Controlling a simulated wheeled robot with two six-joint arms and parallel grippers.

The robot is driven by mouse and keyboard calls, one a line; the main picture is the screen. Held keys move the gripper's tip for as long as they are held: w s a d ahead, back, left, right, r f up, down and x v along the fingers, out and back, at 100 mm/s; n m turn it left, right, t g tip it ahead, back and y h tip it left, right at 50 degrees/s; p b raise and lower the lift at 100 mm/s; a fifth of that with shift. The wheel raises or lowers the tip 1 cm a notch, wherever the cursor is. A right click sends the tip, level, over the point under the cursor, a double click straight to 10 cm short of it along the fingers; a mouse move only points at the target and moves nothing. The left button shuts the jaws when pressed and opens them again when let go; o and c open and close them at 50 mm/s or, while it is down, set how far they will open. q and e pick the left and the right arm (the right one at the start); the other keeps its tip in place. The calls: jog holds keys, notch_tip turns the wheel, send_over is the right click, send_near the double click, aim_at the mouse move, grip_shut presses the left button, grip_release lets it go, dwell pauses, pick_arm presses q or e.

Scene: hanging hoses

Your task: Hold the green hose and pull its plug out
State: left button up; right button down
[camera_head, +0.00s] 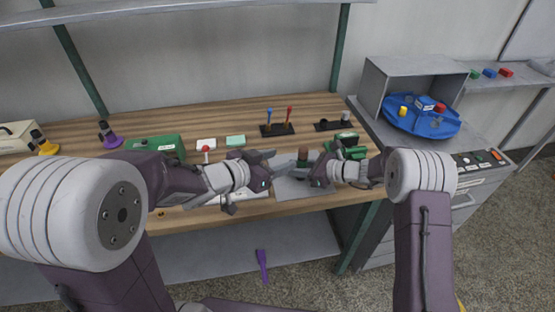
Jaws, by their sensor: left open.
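My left gripper (271,165) is open above the wooden workbench, with its tips pointing right. My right gripper (311,171) faces it from the right; its jaws are too small and dark to read. A dark upright cylinder with a reddish-brown side (302,157) stands between and just behind the two grippers.
The wooden bench (215,112) also holds a green box (157,143), a lever panel with blue and red handles (277,129), and a purple cone-shaped item (109,135). A blue round tray (440,126) stands on the right cabinet. A purple tool (262,265) lies below the bench.

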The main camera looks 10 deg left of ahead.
aim_at(300, 153)
pick_arm(q)
jog(key=x, duration=1.2)
jog(key=shift+w+d+r, duration=0.1)
grip_shut()
